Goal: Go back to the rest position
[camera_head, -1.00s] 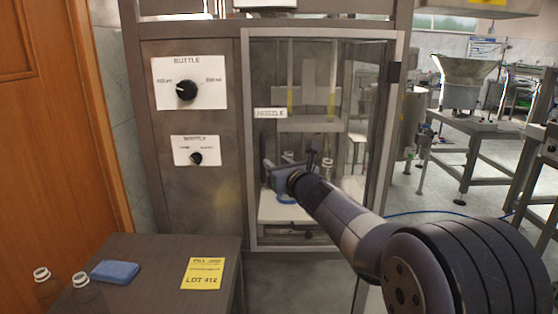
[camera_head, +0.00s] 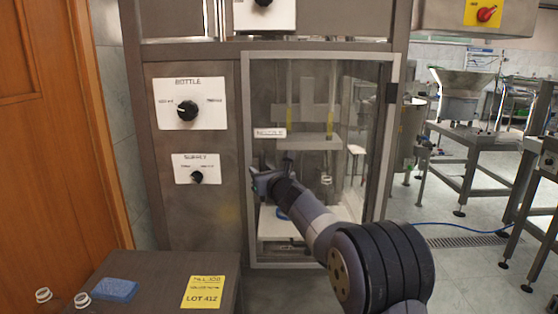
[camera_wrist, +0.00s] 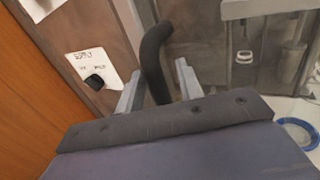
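My gripper (camera_head: 266,182) is in front of the left part of the glass-fronted cabinet (camera_head: 248,215), below the nozzle label (camera_head: 270,133). In the wrist view its two grey fingers (camera_wrist: 158,85) stand apart. A black curved bar (camera_wrist: 155,50), which looks like a door handle, shows between them, with slim gaps on both sides. I cannot tell whether the fingers touch it. My arm reaches in from the lower right. Inside the cabinet a bottle neck (camera_head: 326,181) shows through the glass, and a clear bottle (camera_wrist: 290,62) shows in the wrist view.
Knob panels (camera_head: 215,110) are left of the cabinet. A blue hose (camera_head: 450,226) crosses the floor at right, near metal tables (camera_head: 470,140).

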